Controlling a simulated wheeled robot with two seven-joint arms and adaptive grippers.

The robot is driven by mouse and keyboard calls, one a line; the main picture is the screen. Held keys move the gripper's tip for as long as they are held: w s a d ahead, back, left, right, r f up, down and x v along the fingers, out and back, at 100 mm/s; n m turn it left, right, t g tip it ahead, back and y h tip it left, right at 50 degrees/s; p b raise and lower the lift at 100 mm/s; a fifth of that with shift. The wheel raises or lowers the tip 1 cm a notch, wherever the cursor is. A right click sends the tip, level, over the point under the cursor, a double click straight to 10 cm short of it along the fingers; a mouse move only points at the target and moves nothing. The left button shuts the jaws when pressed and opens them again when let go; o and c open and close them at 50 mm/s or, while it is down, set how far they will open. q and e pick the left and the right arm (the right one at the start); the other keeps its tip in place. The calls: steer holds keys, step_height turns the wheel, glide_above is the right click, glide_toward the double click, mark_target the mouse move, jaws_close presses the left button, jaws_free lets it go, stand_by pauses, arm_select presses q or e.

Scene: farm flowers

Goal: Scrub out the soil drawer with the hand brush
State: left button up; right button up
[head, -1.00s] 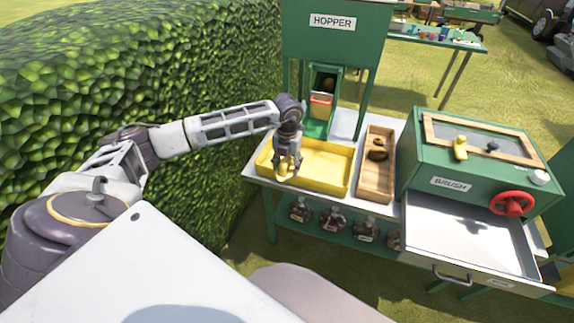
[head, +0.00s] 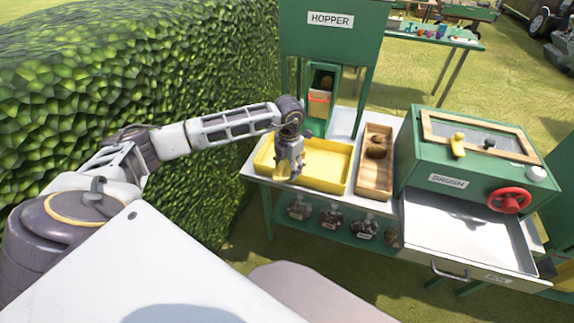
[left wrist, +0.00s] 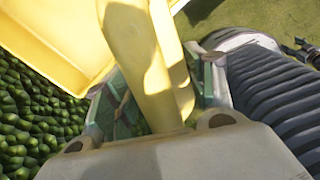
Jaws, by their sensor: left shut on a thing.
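My left gripper (head: 287,172) hangs over the left end of the yellow tray (head: 345,165) on the bench. It is shut on a long pale yellow object (left wrist: 145,55), which sits between the fingers in the left wrist view. I cannot tell for sure that this is the hand brush, as its far end is hidden. A pale drawer (head: 440,230) stands pulled out below the green box (head: 425,160) labelled BRUSH. My right gripper is not in view.
A wooden tray (head: 389,145) with brown lumps stands between the yellow tray and the green box. The green hopper (head: 330,50) rises behind. A red wheel (head: 510,200) sticks out from the box. Several jars (head: 332,217) stand on the lower shelf. A hedge (head: 120,80) is at left.

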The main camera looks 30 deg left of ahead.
arm_select(q)
steer(key=m, duration=0.1)
steer(key=d+m, duration=0.1)
steer(key=shift+s+f+m, duration=0.1)
steer(key=shift+s+m, duration=0.05)
steer(key=shift+m, duration=0.25)
steer(key=shift+s+d+f+m, duration=0.1)
steer(key=shift+d+m, duration=0.05)
steer(key=shift+m, duration=0.45)
steer(key=shift+d+f+m, duration=0.1)
steer(key=shift+d+m, duration=0.05)
steer(key=shift+m, duration=0.45)
steer(key=shift+d+m, duration=0.25)
steer(key=shift+m, duration=0.55)
steer(key=s+d+f+m, duration=0.1)
steer(key=d+m, duration=0.3)
steer(key=m, duration=0.9)
steer(key=s+d+m, duration=0.2)
steer(key=d+m, duration=0.2)
steer(key=m, duration=0.9)
steer(key=shift+f, duration=0.35)
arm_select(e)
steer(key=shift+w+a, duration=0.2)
